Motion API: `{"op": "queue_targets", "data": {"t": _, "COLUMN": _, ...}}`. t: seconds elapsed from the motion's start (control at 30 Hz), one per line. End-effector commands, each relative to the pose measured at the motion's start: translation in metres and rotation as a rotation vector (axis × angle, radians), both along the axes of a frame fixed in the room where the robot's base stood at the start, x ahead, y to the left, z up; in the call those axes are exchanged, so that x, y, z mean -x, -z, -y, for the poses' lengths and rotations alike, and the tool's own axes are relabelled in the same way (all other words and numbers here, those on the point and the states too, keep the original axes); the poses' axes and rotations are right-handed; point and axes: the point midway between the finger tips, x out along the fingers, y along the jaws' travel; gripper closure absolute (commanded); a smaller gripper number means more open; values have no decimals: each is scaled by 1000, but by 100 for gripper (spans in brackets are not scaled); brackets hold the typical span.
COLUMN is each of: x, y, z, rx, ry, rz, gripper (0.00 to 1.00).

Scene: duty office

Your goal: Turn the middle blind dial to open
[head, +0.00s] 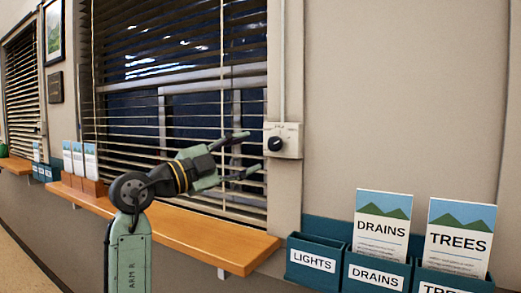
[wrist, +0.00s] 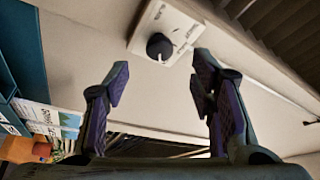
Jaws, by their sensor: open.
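A black round dial (head: 275,143) sits on a pale plate (head: 291,135) on the wall post, just right of the large window's blind (head: 160,110). In the wrist view the dial (wrist: 159,46) shows a white pointer mark and small lettering around it, too blurred to read. My gripper (head: 247,153) is open and empty, a short way left of the dial in the head view. In the wrist view the dial lies beyond and between the open fingertips (wrist: 160,72), and no finger touches it. The blind's slats show dark gaps between them.
A wooden sill (head: 215,240) runs under the window, below my arm. Teal leaflet holders (head: 315,262) stand at the lower right, with drains and trees leaflets. More leaflets (head: 78,158) stand on the sill at left. A second blind (head: 22,90) hangs farther left. The wall right of the dial is bare.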

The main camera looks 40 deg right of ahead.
Motion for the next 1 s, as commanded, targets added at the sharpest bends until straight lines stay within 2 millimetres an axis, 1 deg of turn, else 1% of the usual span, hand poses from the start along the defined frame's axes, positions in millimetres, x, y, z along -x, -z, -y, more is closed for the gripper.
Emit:
{"op": "queue_targets", "data": {"t": 0.03, "x": 0, "y": 2, "z": -12, "rx": 1, "ry": -2, "rz": 1, "gripper": 49}}
{"op": "queue_targets", "data": {"t": 0.1, "x": 1, "y": 5, "z": -23, "rx": 0, "ry": -2, "rz": 1, "gripper": 49}}
{"op": "queue_targets", "data": {"t": 0.2, "x": 2, "y": 7, "z": -37, "rx": 2, "ry": -1, "rz": 1, "gripper": 49}}
{"op": "queue_targets", "data": {"t": 0.3, "x": 2, "y": 8, "z": -45, "rx": 0, "ry": 0, "rz": 1, "gripper": 49}}
{"op": "queue_targets", "data": {"t": 0.47, "x": 3, "y": 9, "z": -49, "rx": 0, "ry": 1, "rz": 1, "gripper": 49}}
{"op": "queue_targets", "data": {"t": 0.93, "x": 2, "y": 9, "z": -50, "rx": 1, "ry": -2, "rz": 1, "gripper": 49}}
{"op": "queue_targets", "data": {"t": 1.0, "x": -7, "y": 8, "z": -62, "rx": 23, "ry": -44, "rz": -14, "gripper": 49}}
